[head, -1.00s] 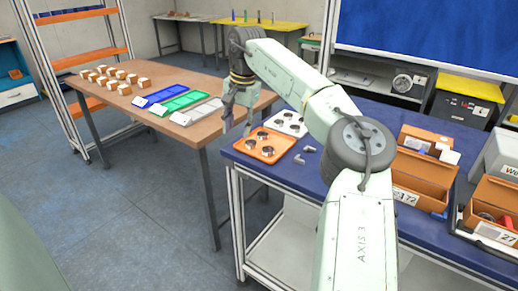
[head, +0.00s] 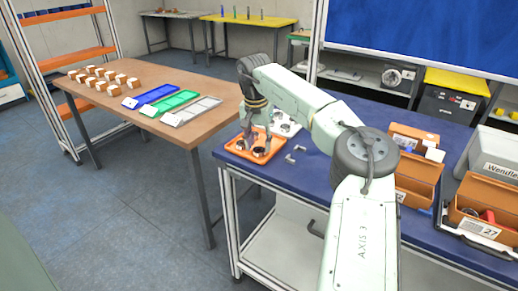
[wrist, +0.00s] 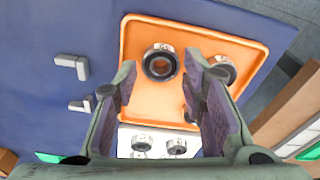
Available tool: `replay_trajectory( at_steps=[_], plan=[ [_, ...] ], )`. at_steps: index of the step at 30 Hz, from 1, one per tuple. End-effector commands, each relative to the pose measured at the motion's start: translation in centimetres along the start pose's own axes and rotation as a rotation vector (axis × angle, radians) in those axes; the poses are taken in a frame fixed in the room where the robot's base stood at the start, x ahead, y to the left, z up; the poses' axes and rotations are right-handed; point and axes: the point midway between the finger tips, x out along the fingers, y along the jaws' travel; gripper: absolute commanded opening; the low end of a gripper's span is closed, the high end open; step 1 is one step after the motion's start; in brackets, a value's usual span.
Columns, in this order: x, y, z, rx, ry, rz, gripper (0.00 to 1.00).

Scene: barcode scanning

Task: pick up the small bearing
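The orange tray (head: 237,152) stands on the blue bench and holds several dark-bored metal bearings. In the wrist view the tray (wrist: 195,45) carries one bearing (wrist: 161,63) in front of my fingers. A second bearing (wrist: 223,69) sits to its right, partly behind the right finger, and another is mostly hidden there. The bearings look close in size; I cannot tell which is the small one. My gripper (head: 254,141) is low over the tray, pointing down. In the wrist view my gripper (wrist: 165,80) is open and its fingers are empty.
A white tray (wrist: 125,132) with more bearings stands beside the orange one. Grey angle brackets (wrist: 72,66) lie on the bench. Orange bins (head: 417,178) stand at the right. A wooden table (head: 185,134) with coloured trays and small boxes is at the left across a gap.

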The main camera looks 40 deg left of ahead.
Motion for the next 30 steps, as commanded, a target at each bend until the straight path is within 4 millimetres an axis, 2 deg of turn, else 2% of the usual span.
replay_trajectory(
  at_steps=[4,10,25,30],
  plan=[
    [1.5,0.0,0.0,-0.001,-0.001,-0.001,0.38],
    [1.6,0.0,0.0,0.0,0.0,-0.001,0.37],
    [1.6,0.0,0.0,0.0,0.0,-0.001,0.04],
    [1.6,-0.1,0.0,0.0,0.001,-0.001,0.03]
  ],
)
